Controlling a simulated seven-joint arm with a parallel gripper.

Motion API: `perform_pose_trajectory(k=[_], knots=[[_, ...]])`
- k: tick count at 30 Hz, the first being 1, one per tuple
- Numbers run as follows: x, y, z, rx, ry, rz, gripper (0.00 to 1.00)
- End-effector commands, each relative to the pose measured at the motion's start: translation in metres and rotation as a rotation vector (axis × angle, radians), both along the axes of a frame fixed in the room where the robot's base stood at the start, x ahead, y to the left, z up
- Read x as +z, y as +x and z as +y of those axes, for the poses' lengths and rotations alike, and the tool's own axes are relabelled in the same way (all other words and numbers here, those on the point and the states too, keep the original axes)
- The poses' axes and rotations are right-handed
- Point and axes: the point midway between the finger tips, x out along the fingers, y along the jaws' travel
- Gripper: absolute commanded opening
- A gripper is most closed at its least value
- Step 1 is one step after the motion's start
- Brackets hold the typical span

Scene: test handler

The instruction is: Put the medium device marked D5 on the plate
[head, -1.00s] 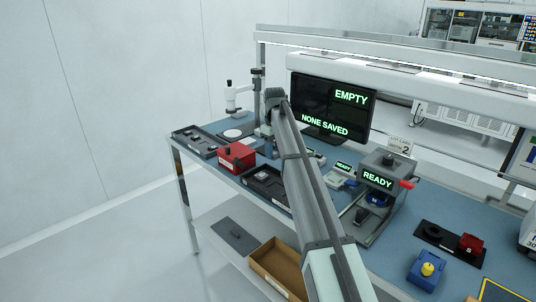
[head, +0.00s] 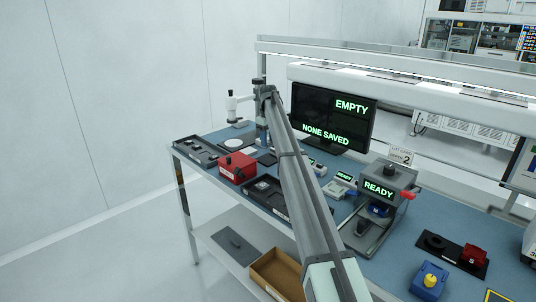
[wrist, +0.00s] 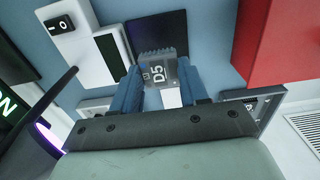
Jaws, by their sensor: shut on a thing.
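My gripper (wrist: 160,76) has its two blue fingers shut on a small grey device with a ribbed edge, the device marked D5 (wrist: 158,74), in the wrist view. The marking faces the camera. A dark square plate (wrist: 158,30) lies just beyond the device, partly overlapped by it in the picture; I cannot tell the gap between them. A dark square also shows on the bench in the head view (head: 267,158), beside the red box. In the head view my arm hides most of the gripper and the device.
A red box (head: 238,167) stands close on the right in the wrist view (wrist: 280,40). A white unit with a switch (wrist: 75,35) is on the left. Black trays (head: 195,151), a monitor (head: 350,105) and a handler reading READY (head: 380,190) stand on the blue bench.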

Motion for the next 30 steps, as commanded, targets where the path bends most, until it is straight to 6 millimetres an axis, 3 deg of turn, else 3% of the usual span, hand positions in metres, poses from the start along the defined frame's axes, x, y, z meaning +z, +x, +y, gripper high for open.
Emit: perform_pose_trajectory(k=[3, 16, 29, 30], knots=[[-0.02, -0.001, 0.0, 0.0, 0.0, 0.001, 0.17], [-0.06, -0.001, 0.0, 0.0, 0.0, 0.001, 0.17], [-0.066, 0.0, 0.0, 0.0, 0.0, 0.0, 0.17], [-0.067, 0.0, 0.0, 0.0, 0.0, 0.0, 0.45]])
